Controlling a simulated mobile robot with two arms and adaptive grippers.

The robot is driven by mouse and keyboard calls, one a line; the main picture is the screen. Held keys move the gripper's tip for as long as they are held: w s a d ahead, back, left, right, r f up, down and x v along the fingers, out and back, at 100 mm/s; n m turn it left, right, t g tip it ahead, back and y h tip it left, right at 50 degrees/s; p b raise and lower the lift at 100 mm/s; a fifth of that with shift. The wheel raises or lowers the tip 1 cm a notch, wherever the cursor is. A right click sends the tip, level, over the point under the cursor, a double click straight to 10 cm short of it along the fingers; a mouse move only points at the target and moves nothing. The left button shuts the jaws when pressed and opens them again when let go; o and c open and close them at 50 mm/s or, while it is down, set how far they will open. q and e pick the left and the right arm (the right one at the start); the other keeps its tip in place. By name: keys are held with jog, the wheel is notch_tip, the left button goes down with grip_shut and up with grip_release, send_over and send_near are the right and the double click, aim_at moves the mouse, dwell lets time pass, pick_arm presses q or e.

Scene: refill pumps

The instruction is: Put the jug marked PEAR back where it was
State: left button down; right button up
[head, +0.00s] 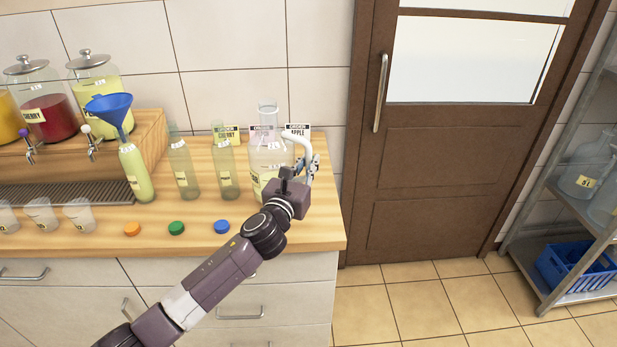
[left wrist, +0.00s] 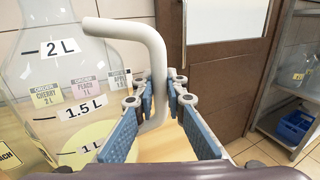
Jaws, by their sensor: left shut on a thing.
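A clear glass jug (head: 268,155) with pale yellow liquid is at the right end of the wooden counter, in front of the order cards. In the left wrist view the jug (left wrist: 45,75) shows 1 L, 1.5 L and 2 L marks, with liquid near 1 L. Its yellow label (left wrist: 8,157) is cut off and seems to end in "ACH"; I cannot read PEAR. My left gripper (head: 312,168) is shut on the jug's white handle (left wrist: 157,75), at the jug's right side. The jug's base is partly hidden by my arm. My right gripper is not in view.
A bottle with a blue funnel (head: 108,105), two more bottles (head: 181,165), caps (head: 176,228) and cups stand to the left. Drink dispensers (head: 45,100) are behind. A brown door (head: 440,170) and a metal shelf (head: 545,220) with jugs (head: 585,170) and a blue crate (head: 575,268) are right.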

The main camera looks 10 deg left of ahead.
pick_arm(q)
notch_tip(320, 180, down, 4)
jog(key=shift+b, duration=0.35)
jog(key=c, duration=2.4)
grip_release()
jog(key=shift+f, duration=0.15)
jog(key=o, duration=0.4)
jog(key=shift+o, duration=0.2)
jog(key=shift+s, duration=0.15)
jog(key=s+a+b, duration=0.1)
jog(key=s, duration=1)
jog(key=shift+s+a, duration=0.25)
jog(key=shift+s, duration=0.15)
